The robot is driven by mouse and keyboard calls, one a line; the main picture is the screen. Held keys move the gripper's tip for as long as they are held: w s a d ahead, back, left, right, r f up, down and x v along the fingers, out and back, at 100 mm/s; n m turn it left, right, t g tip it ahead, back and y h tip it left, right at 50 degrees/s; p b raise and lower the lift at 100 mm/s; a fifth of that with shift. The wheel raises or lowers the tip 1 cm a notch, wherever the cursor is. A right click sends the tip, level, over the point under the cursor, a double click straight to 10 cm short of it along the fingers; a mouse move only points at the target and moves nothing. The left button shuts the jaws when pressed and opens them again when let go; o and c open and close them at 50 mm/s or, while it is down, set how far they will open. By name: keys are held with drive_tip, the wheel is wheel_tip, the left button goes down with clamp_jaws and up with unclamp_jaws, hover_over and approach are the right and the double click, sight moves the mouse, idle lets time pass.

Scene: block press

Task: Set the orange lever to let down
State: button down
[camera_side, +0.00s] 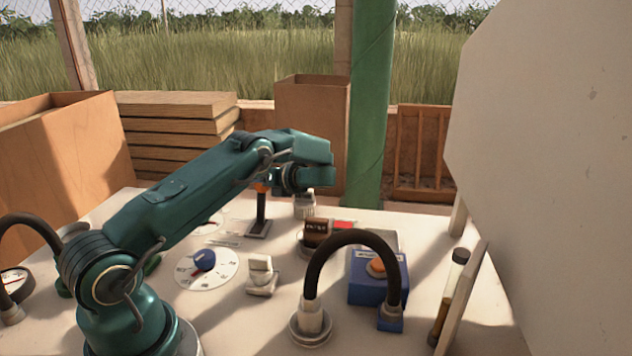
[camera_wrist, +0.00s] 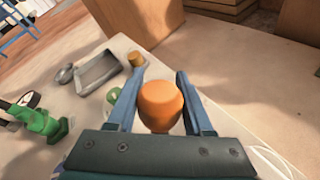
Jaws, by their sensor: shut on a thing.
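The orange lever shows in the side view as a dark upright stem (camera_side: 262,207) on a small flat base, with a bit of its orange knob (camera_side: 262,187) visible under my wrist. In the wrist view the rounded orange knob (camera_wrist: 160,103) sits between the two blue fingers of my gripper (camera_wrist: 160,78). My gripper is shut on the knob. In the side view my wrist hides most of the knob and the fingers. Any markings for the lever's positions cannot be read.
A green column (camera_side: 371,105) rises behind. The wrist view shows a grey tray (camera_wrist: 97,73).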

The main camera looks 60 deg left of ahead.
drive_tip(key=shift+f, duration=0.3)
drive_tip(key=shift+c, duration=1.5)
unclamp_jaws()
drive_tip(key=shift+r, duration=0.1)
drive_tip(key=shift+d+r, duration=0.1)
drive_tip(key=shift+w+d+r, duration=0.1)
drive_tip(key=shift+w+d, duration=0.05)
drive_tip(key=shift+d, duration=0.1)
drive_tip(key=shift+v, duration=2.2)
